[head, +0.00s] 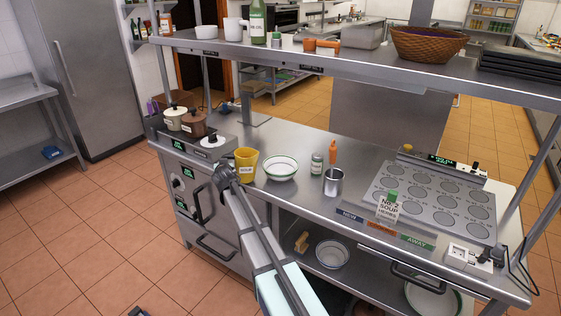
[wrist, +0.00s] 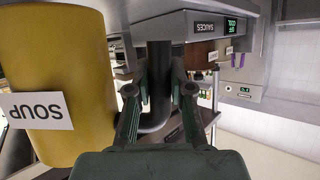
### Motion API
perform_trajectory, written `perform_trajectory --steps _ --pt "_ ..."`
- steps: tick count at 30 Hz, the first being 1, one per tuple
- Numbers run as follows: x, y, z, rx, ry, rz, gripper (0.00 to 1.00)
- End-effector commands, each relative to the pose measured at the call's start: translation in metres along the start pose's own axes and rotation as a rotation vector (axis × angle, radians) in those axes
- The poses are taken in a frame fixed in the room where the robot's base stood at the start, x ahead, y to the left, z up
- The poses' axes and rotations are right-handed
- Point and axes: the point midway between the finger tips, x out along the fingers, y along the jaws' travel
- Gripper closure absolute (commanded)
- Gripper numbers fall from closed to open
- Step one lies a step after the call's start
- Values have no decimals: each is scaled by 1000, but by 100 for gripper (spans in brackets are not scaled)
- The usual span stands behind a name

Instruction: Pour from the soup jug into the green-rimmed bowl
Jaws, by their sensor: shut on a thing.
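My gripper (head: 228,172) is at the jug's front left. In the wrist view my gripper (wrist: 159,92) has its fingers on either side of the dark curved handle, shut on it. I cannot tell whether the jug's base touches the counter. The green-rimmed bowl (head: 281,169) stands just right of the jug, apart from it. The jug's contents are hidden.
A small jar (head: 317,164) and a metal pot (head: 333,182) with an orange-handled tool stand right of the bowl. Lidded pots (head: 192,123) are at the left. A sign (head: 388,208) stands before the ring-marked plate (head: 432,195). A shelf (head: 350,65) spans overhead.

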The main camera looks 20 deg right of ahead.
Motion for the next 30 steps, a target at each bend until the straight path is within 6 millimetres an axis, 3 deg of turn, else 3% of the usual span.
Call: perform_trajectory --steps 1,3,30 --pt "-5 1 -12 18 1 -8 100" --pt "-8 2 -18 51 2 -23 100" --pt "-26 33 -60 402 9 -163 100"
